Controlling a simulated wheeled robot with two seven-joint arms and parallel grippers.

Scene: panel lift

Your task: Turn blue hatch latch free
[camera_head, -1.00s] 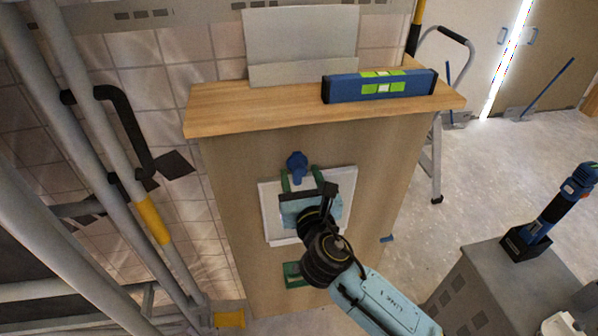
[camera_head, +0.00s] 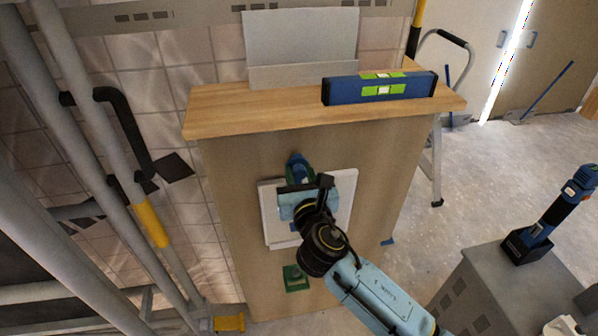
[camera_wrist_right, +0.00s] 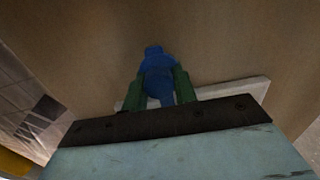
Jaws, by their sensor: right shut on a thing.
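The blue hatch latch (camera_head: 297,161) is on the front of the wooden cabinet, at the top edge of a white hatch panel (camera_head: 340,197). My right gripper (camera_head: 299,180) is in front of the panel with its green fingers shut on the latch. In the right wrist view the blue latch (camera_wrist_right: 157,75) stands between the two green fingers (camera_wrist_right: 158,90), its rounded top showing above them. My gripper body hides the lower part of the latch and much of the panel. My left gripper is not in view.
A blue level (camera_head: 379,88) and a grey sheet (camera_head: 300,45) are on the wooden top. A green piece (camera_head: 296,278) is low on the cabinet front. Grey pipes (camera_head: 95,150) run at the left. A grey cabinet (camera_head: 490,290) with a blue tool (camera_head: 560,205) stands at the right.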

